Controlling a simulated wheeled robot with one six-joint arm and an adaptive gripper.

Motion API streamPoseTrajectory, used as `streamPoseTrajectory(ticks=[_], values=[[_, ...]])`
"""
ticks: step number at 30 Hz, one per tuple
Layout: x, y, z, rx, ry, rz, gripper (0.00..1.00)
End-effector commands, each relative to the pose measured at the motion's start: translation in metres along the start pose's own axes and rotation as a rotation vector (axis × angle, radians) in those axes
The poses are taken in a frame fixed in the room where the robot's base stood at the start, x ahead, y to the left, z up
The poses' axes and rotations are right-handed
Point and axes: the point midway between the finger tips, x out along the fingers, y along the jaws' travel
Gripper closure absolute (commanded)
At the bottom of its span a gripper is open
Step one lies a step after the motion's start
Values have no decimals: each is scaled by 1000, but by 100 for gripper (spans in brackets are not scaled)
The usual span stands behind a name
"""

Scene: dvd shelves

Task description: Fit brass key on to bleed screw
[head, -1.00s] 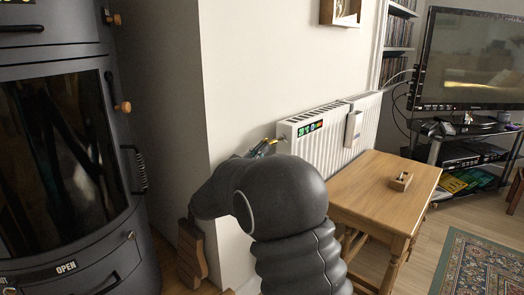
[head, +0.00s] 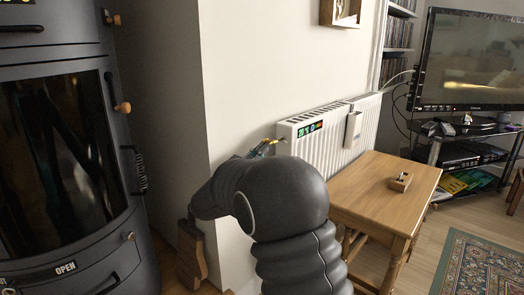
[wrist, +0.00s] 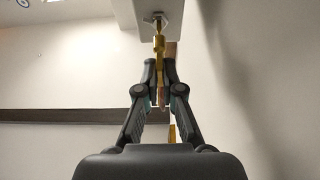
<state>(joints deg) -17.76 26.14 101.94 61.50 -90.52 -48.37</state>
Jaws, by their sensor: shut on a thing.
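The brass key (wrist: 159,45) is held upright in the wrist view between the fingertips of my gripper (wrist: 160,72), which is shut on it. Its upper end meets the bleed screw (wrist: 158,18) under the pale end of the radiator; I cannot tell how deeply it is seated. In the head view my gripper (head: 261,149) is at the radiator's (head: 330,135) left end, mostly hidden behind my arm. The yellow key (head: 275,141) shows there, pointing toward the radiator's end, where the screw (head: 285,140) is tiny.
A dark stove (head: 65,150) is at left, beside the wall corner. A wall shelf (head: 341,12) hangs above.

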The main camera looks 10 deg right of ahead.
Motion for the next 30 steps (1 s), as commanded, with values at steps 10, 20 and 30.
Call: streamPoseTrajectory(ticks=[10,20,30], values=[[7,0,3,0,0,0,100],[14,0,6,0,-1,0,100],[20,0,8,0,0,0,92]])
